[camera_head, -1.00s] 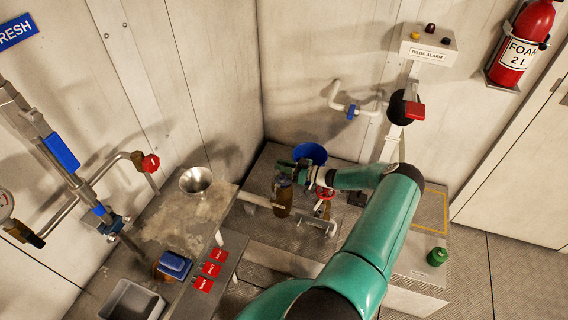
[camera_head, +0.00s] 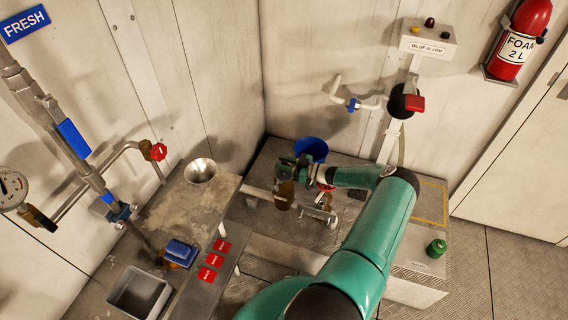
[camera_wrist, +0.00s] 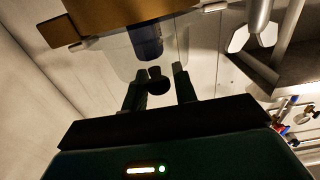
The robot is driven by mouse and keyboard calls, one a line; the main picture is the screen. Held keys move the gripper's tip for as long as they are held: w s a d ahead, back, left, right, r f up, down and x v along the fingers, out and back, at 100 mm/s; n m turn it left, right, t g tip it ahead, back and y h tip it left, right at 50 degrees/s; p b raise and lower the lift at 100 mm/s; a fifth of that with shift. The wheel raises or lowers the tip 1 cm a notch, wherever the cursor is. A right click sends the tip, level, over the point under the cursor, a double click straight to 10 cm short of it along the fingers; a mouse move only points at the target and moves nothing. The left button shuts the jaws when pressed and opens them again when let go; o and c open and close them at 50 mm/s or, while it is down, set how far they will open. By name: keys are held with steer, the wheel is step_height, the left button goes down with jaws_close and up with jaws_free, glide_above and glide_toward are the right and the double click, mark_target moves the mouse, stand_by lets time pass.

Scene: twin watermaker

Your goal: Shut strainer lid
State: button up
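The strainer appears to be the brown, jar-like body (camera_head: 283,197) on the grey bench, at the end of a pale horizontal pipe. In the wrist view, a brass-coloured part (camera_wrist: 120,22) fills the top, with a clear bowl and a dark blue cylinder (camera_wrist: 147,42) below it. A small dark round knob (camera_wrist: 158,86) shows between my fingers. My gripper (camera_wrist: 160,80) points at it with the fingers apart and a gap visible beside the knob. In the head view, my gripper (camera_head: 294,168) is at the strainer's top. I cannot tell the lid's position.
A blue bucket (camera_head: 311,149) stands just behind my gripper.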

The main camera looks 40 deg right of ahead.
mark_target(285, 163)
steer(key=shift+o, duration=1)
steer(key=shift+d+r, duration=0.1)
steer(key=shift+r, duration=0.1)
steer(key=r, duration=0.3)
steer(key=shift+s+r, duration=0.2)
steer(key=shift+s, duration=0.05)
steer(key=s+a+r, duration=0.8)
steer(key=s+r, duration=0.1)
steer(key=s, duration=0.1)
steer(key=shift+s+a, duration=0.25)
steer(key=shift+s, duration=0.1)
steer(key=shift+r, duration=0.1)
